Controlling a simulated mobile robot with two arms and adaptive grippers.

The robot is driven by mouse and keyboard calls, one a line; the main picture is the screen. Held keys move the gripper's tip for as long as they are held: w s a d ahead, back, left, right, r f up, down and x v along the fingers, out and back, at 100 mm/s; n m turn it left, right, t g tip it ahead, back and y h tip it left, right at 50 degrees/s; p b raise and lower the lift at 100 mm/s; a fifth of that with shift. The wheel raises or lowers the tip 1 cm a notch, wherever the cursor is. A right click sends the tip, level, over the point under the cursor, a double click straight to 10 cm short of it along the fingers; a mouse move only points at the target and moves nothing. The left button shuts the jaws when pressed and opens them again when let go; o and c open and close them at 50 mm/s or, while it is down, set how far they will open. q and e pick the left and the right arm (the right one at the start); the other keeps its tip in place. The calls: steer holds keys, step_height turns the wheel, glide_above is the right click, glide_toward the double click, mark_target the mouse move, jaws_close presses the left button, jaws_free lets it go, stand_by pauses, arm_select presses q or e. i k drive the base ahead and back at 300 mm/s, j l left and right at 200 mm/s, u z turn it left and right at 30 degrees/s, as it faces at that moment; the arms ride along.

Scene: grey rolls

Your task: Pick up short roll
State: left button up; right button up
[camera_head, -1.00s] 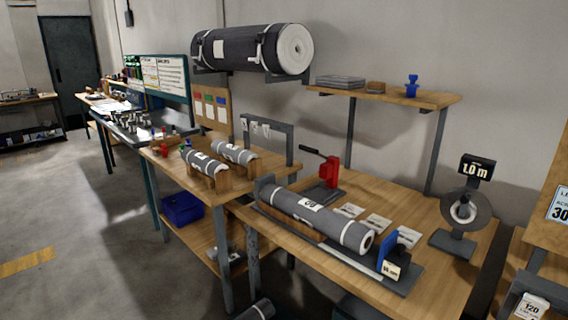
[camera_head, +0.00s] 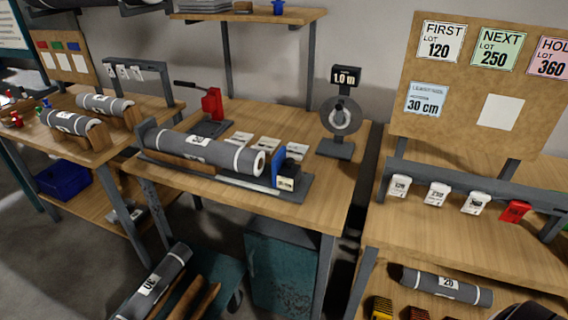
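Several grey rolls with white labels are in view, and I cannot tell for sure which one the task calls short. Two smaller rolls, a front one (camera_head: 70,122) and a rear one (camera_head: 104,104), lie in wooden cradles on the left table. A longer roll (camera_head: 205,149) lies in the measuring bed on the middle table, beside a blue stop block (camera_head: 278,168). Another roll (camera_head: 155,283) lies slanted on a low wooden rack at the bottom. A roll labelled 20 (camera_head: 447,287) lies on the shelf under the right table. Neither of my grippers is in view.
A red lever tool (camera_head: 211,104) and a round gauge under a 1.0 m sign (camera_head: 345,76) stand on the middle table (camera_head: 317,205). The right table (camera_head: 460,236) has a tag rail and a lot board (camera_head: 480,90). A teal cabinet (camera_head: 288,268) stands below.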

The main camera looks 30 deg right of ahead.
mark_target(235, 157)
steer(key=u, duration=1.1)
steer(key=z, duration=1.4)
steer(key=i+l+u, duration=0.15)
steer(key=i+u, duration=0.2)
steer(key=i+l+u, duration=0.45)
steer(key=u, duration=0.2)
